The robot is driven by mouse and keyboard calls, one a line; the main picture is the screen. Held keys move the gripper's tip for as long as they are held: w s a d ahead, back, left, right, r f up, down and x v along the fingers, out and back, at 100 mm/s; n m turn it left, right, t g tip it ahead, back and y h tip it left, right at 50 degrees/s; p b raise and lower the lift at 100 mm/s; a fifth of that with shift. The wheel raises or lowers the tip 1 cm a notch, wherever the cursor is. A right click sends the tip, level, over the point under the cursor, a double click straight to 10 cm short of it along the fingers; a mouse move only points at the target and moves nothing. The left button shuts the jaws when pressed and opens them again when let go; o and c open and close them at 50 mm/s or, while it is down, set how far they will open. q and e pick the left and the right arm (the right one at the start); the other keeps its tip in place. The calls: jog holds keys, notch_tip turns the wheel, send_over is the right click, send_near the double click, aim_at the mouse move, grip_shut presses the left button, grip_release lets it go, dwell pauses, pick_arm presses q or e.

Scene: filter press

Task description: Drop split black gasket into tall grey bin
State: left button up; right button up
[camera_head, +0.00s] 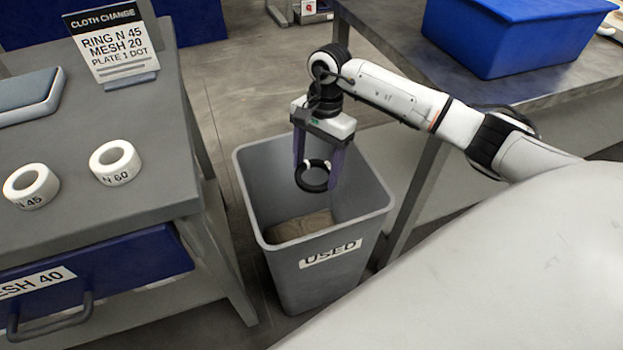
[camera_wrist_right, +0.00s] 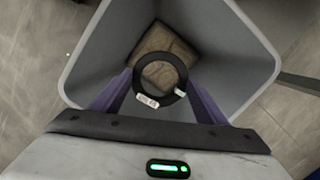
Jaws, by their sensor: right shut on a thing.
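The black gasket (camera_head: 313,176) is a ring held between the fingers of my right gripper (camera_head: 318,170). It hangs over the open mouth of the tall grey bin (camera_head: 318,278), whose front label reads USED. In the right wrist view the gasket (camera_wrist_right: 159,66) shows small white marks on its ring, and the right gripper's purple fingers (camera_wrist_right: 158,90) reach it from both sides. The bin's walls (camera_wrist_right: 235,60) surround it in that view. A brown folded cloth (camera_head: 300,226) lies inside the bin, below the gasket. My left gripper is not in view.
At left, a grey table (camera_head: 150,195) carries two white rings, N 45 (camera_head: 31,187) and N 60 (camera_head: 115,163), and a sign (camera_head: 112,45). A blue drawer (camera_head: 110,270) sits below. A blue crate (camera_head: 505,38) stands on the right table (camera_head: 400,35).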

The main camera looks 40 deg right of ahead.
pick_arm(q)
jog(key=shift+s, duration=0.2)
pick_arm(e)
jog(key=o, duration=1.1)
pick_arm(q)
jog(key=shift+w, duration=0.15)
pick_arm(e)
jog(key=shift+r, duration=0.1)
pick_arm(q)
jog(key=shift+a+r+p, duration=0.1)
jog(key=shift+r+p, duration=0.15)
jog(key=shift+p, duration=0.75)
pick_arm(e)
jog(key=r, duration=0.3)
jog(key=d+r, duration=0.1)
jog(key=r, duration=0.6)
jog(key=shift+w+d, duration=0.2)
jog(key=shift+d, duration=0.05)
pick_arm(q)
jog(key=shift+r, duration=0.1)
